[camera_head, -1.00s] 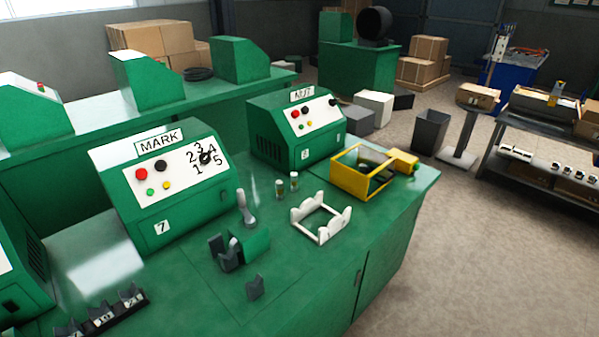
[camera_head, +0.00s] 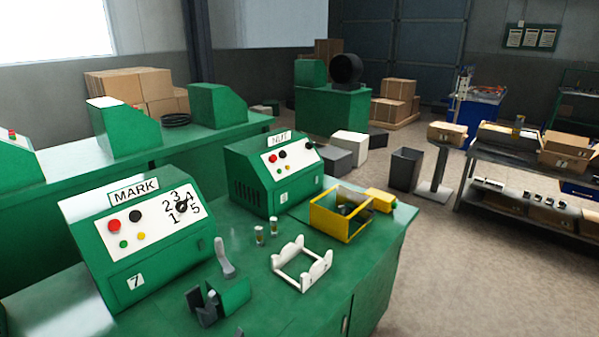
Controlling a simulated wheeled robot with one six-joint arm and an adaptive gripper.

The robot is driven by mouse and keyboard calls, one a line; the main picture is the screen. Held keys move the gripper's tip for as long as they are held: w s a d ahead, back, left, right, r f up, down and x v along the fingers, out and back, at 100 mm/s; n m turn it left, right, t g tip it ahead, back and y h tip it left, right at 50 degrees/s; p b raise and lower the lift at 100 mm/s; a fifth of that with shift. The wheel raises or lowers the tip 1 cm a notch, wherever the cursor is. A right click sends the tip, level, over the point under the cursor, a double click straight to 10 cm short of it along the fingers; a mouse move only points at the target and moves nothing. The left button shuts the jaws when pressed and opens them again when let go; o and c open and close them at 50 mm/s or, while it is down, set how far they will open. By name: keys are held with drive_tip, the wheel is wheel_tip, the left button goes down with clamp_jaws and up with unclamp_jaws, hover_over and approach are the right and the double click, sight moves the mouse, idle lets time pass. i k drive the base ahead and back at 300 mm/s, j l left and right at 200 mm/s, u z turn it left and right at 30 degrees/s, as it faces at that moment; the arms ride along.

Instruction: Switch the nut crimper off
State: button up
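The nut crimper (camera_head: 273,176) is a green box with a sloped white panel and a NUT sign (camera_head: 279,138) on top. It stands on the green bench, right of the middle of the head view's left half. Its panel (camera_head: 290,156) carries a red button (camera_head: 272,158), a black button (camera_head: 283,154), a black knob at the right edge and small green and yellow buttons. The knob's setting is too small to tell. A yellow frame (camera_head: 343,213) stands on the bench at its right. My gripper is not in view.
The MARK crimper (camera_head: 137,240) stands left of the nut crimper on the same bench. A white cradle (camera_head: 301,265), small cylinders (camera_head: 259,235) and a green fixture (camera_head: 235,293) lie in front. Open floor (camera_head: 470,270) extends to the right of the bench.

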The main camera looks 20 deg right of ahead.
sight(309, 145)
drive_tip(key=i+l, duration=0.15)
drive_tip(key=l, duration=0.2)
drive_tip(key=i+l, duration=0.1)
drive_tip(key=l, duration=0.25)
drive_tip(key=i+l+u, duration=0.1)
drive_tip(key=l, duration=0.2)
drive_tip(key=i+l, duration=0.15)
drive_tip(key=l, duration=0.2)
drive_tip(key=i+l, duration=0.1)
drive_tip(key=l, duration=0.25)
drive_tip(key=u, duration=0.05)
